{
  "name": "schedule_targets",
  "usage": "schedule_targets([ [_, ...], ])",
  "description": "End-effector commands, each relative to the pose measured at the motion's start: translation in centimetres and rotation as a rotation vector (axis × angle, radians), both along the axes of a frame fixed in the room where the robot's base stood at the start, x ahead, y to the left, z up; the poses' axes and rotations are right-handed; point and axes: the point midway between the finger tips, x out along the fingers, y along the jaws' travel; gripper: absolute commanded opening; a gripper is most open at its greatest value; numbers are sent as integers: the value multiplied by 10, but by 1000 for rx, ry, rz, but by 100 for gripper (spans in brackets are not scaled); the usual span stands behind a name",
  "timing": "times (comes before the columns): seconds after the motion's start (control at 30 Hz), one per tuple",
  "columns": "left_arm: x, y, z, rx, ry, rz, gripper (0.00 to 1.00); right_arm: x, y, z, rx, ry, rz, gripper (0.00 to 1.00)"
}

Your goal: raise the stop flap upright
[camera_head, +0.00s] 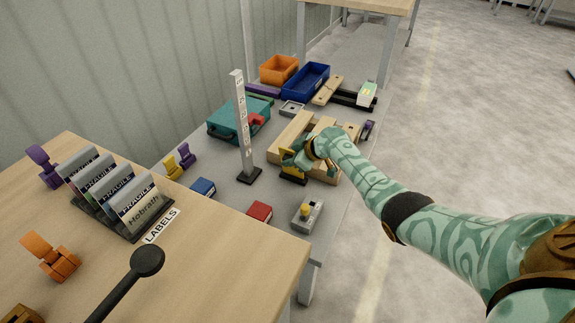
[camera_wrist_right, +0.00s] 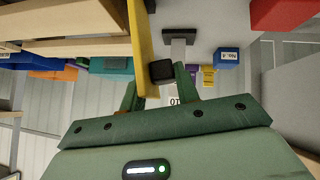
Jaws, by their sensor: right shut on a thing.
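The stop flap (camera_head: 289,160) is a yellow plate over a dark base, in front of the pale wooden frame on the grey bench. In the right wrist view the yellow flap (camera_wrist_right: 145,50) shows nearly edge-on, with a black block-like knob (camera_wrist_right: 162,71) beside it. The flap looks raised, but I cannot tell whether it is fully upright. My right gripper (camera_head: 296,158) is at the flap's upper part. In the wrist view its green fingers (camera_wrist_right: 160,86) are shut on the black knob, and the fingers partly hide it. My left gripper is not in view.
A white marked post (camera_head: 243,130) stands left of the flap. The wooden frame (camera_head: 294,130) lies behind. A red block (camera_head: 260,211), a blue block (camera_head: 203,187) and a grey box with a yellow button (camera_head: 307,215) lie nearer. A teal case (camera_head: 226,122) stands back left.

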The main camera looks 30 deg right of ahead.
Motion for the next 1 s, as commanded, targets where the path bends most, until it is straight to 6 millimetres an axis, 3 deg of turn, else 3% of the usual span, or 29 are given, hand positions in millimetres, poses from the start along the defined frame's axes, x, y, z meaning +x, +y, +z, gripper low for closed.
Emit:
schedule_targets([
  [0.03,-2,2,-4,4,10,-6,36,4,-9,0,-14,-6,-5,0],
  [0.3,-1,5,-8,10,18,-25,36,11,-22,7,-18,-14,-5,0],
  [0.87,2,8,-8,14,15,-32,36,14,-26,12,-18,-20,-7,0],
  [0.9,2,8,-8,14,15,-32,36,14,-26,12,-17,-20,-7,45],
  [1.0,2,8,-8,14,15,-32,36,14,-25,11,-17,-18,-6,45],
])
